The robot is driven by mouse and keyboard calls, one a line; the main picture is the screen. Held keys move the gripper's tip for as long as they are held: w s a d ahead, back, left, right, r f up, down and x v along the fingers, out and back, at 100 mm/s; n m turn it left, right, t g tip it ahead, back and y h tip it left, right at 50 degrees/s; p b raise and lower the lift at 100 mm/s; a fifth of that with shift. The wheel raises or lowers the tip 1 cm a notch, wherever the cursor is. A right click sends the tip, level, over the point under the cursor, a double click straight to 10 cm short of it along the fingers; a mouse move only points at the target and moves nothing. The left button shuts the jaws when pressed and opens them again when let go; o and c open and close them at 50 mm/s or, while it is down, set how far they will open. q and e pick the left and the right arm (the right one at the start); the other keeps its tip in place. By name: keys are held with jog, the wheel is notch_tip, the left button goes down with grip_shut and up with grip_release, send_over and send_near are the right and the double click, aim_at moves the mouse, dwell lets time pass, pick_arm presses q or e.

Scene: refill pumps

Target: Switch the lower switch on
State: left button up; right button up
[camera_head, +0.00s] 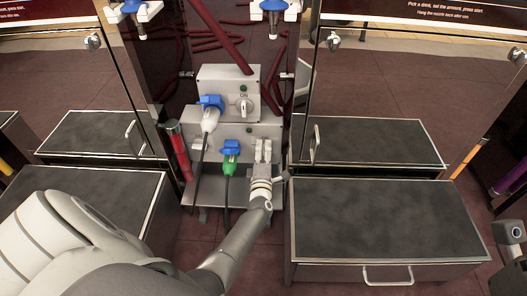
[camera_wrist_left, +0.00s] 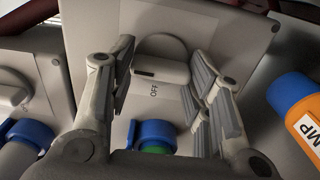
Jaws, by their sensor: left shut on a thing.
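The lower switch is a pale grey knob (camera_wrist_left: 160,70) on the lower grey box (camera_head: 205,137), with the word OFF beside it in the left wrist view. My left gripper (camera_head: 263,150) is at the right side of the lower box in the head view and covers the switch there. In the left wrist view its two fingers (camera_wrist_left: 160,90) stand on either side of the knob, shut on it. The upper switch (camera_head: 243,105) on the upper box (camera_head: 215,75) has ON above it. My right gripper's fingers do not show.
A blue socket (camera_head: 231,146) with a green plug (camera_head: 230,164) sits left of my gripper. A blue socket with a white plug (camera_head: 209,121) is on the upper box. Dark-topped counters (camera_head: 385,215) flank both sides. Dark red hoses (camera_head: 222,28) hang behind.

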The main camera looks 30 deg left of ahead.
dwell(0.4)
pick_arm(q)
jog(key=o, duration=1)
jog(key=v, duration=0.7)
jog(key=shift+s+d, duration=0.15)
jog(key=shift+s, duration=0.1)
